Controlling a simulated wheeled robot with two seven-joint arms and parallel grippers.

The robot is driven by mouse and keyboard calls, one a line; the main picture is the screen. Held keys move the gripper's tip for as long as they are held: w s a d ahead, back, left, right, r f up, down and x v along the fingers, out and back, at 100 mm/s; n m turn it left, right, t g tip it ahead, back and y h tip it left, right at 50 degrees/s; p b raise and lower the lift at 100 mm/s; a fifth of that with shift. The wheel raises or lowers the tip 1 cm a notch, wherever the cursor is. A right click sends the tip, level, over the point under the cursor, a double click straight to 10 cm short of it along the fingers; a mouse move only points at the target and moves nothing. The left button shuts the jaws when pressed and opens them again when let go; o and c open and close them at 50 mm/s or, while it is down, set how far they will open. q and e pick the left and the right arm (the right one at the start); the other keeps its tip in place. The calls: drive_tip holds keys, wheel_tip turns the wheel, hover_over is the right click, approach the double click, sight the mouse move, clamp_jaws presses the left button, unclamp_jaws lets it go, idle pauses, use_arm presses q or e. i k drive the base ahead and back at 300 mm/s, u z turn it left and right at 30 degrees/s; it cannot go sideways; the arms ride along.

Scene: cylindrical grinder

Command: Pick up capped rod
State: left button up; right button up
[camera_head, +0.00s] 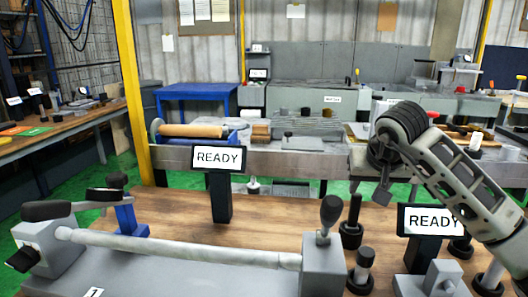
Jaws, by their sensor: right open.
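Several dark rods with black caps stand upright on the wooden bench; one capped rod (351,222) is right of the grey end block, and a shorter capped rod (362,271) is in front of it. Another pale rod with a dark base (490,278) stands at the lower right, cut by the frame edge. I cannot tell which one the task names. A long pale bar (180,246) lies between two grey blocks of the grinder. My right gripper (383,194) is open above and behind the capped rods, apart from them, its fingers small and partly hidden. My left gripper is not in view.
Two black READY signs stand on the bench, one at the middle (219,158) and one at the right (432,220). The grey end block (323,265) carries an upright black-knobbed lever (330,212). Bare wood (275,218) shows behind the long bar.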

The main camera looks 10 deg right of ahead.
sight(363, 269)
drive_tip(key=k, duration=1)
